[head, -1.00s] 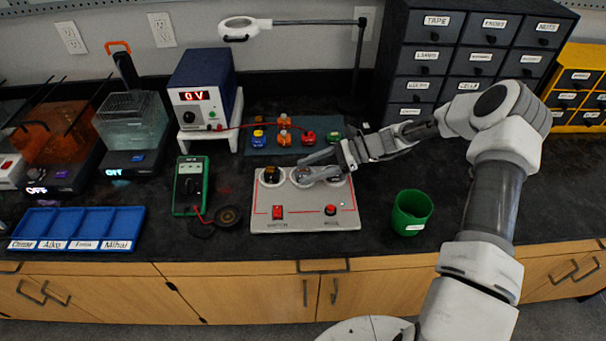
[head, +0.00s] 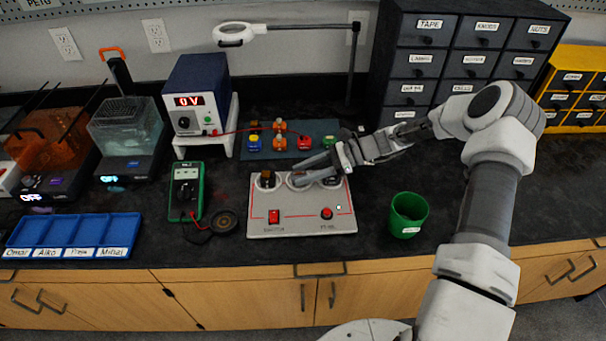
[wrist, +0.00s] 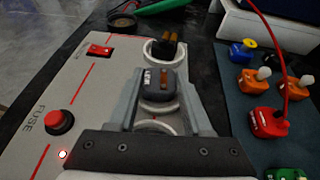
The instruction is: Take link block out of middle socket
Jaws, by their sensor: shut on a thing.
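The grey panel (head: 300,222) lies on the bench with a row of round white-rimmed sockets along its back edge. My gripper (head: 297,180) reaches in from the right over the middle socket. In the wrist view, my gripper (wrist: 160,78) is shut on a dark link block (wrist: 158,84) with orange-brown marks, one finger on each side. The middle socket's white rim (wrist: 160,104) shows just below the block; I cannot tell whether the block is still seated. Another dark block (wrist: 164,47) stands in the left socket, also seen in the head view (head: 267,178).
A red switch (head: 274,216) and a red fuse button (head: 326,213) are on the panel. A green cup (head: 408,215) stands to the right, a multimeter (head: 186,192) to the left. Small coloured parts lie on a dark mat (head: 320,127) behind, with a red wire.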

